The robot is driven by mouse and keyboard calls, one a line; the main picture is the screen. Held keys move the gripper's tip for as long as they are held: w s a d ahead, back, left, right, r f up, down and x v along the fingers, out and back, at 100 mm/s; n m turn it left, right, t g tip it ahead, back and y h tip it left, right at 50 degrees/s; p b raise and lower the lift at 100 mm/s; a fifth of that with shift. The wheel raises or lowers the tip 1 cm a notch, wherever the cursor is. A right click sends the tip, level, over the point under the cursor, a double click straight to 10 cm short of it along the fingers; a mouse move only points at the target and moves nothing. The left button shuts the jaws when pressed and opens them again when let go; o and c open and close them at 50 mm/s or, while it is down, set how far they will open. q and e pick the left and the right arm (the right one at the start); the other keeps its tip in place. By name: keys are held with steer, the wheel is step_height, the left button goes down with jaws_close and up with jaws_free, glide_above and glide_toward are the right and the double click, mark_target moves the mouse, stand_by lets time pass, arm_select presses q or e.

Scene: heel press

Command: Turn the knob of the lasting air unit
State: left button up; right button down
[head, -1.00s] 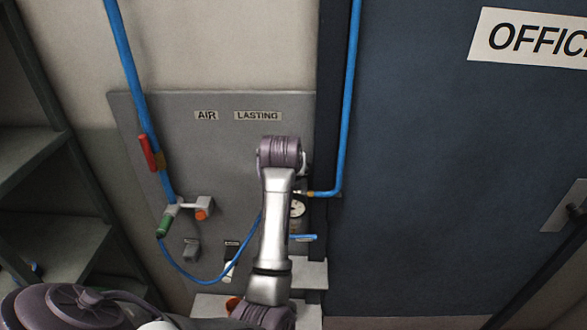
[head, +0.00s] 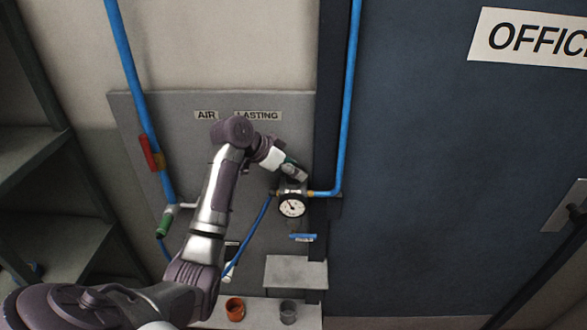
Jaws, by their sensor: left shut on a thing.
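The lasting air unit (head: 291,188) is mounted on the grey panel under the "AIR LASTING" labels. A round white gauge (head: 291,206) faces out from its front. My left arm reaches up from the lower left and bends over toward the unit. My left gripper (head: 295,173) is at the top of the unit, shut on its knob. The knob is mostly hidden by the fingers. My right gripper is out of view.
A blue pipe (head: 349,100) runs down beside the unit. Another blue pipe (head: 127,60) with a red lever (head: 147,152) is at the left. A small grey shelf (head: 296,272) and a ledge with an orange cup (head: 235,308) and a grey cup (head: 288,311) are below.

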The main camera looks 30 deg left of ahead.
arm_select(q)
steer(key=shift+m+g+h, duration=0.5)
steer(key=shift+m+h, duration=0.3)
steer(key=shift+m, duration=0.3)
steer(key=o, duration=0.9)
steer(key=v, duration=1.2)
steer(key=shift+a, duration=0.1)
